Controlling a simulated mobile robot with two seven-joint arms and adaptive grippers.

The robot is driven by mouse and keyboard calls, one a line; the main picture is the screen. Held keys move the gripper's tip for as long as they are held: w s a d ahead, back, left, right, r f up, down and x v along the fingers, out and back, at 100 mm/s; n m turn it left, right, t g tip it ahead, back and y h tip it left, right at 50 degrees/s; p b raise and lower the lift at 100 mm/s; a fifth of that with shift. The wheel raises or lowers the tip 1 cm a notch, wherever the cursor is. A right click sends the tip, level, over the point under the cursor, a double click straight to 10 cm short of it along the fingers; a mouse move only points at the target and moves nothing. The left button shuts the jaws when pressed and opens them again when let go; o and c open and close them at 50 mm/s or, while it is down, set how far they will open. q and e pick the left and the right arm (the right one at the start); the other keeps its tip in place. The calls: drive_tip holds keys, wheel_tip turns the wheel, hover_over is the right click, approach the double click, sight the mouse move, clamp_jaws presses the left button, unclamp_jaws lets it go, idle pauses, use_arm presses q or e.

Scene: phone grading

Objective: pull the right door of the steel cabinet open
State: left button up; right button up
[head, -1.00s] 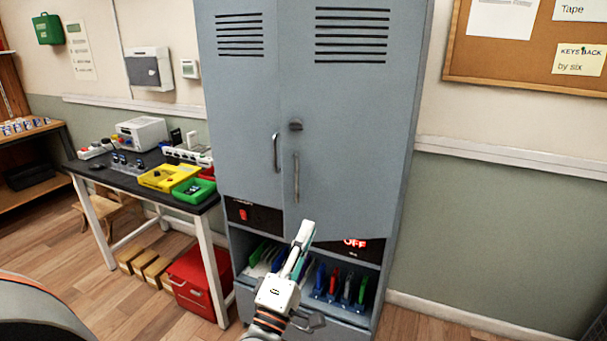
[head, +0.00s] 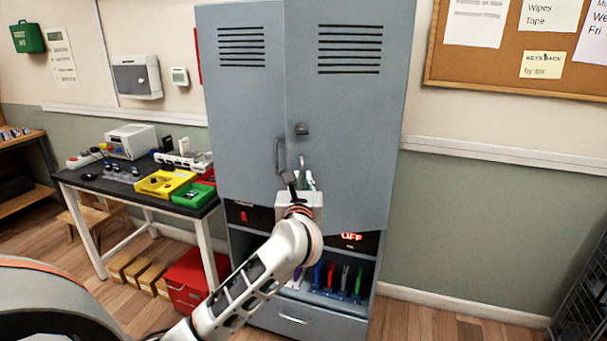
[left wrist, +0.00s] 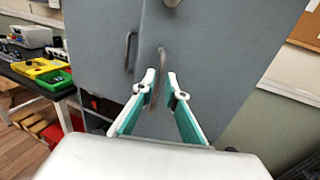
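The right door (head: 345,130) has a round knob (head: 301,129) above a vertical bar handle (head: 302,161). My left gripper (head: 306,180) is in front of this handle and hides its lower part in the head view. In the left wrist view, my left gripper (left wrist: 161,78) is open with a narrow gap between its fingertips. The handle (left wrist: 162,62) lines up with that gap; contact cannot be told. My right gripper is not in view.
The left door's handle (head: 280,155) is close by on the left. Below the doors is an open shelf with several coloured upright items (head: 331,277) and a drawer (head: 293,319). A table with yellow (head: 164,183) and green trays stands left.

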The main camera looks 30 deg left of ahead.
sight(303, 175)
use_arm(q)
drive_tip(key=shift+x, duration=1.75)
clamp_jaws()
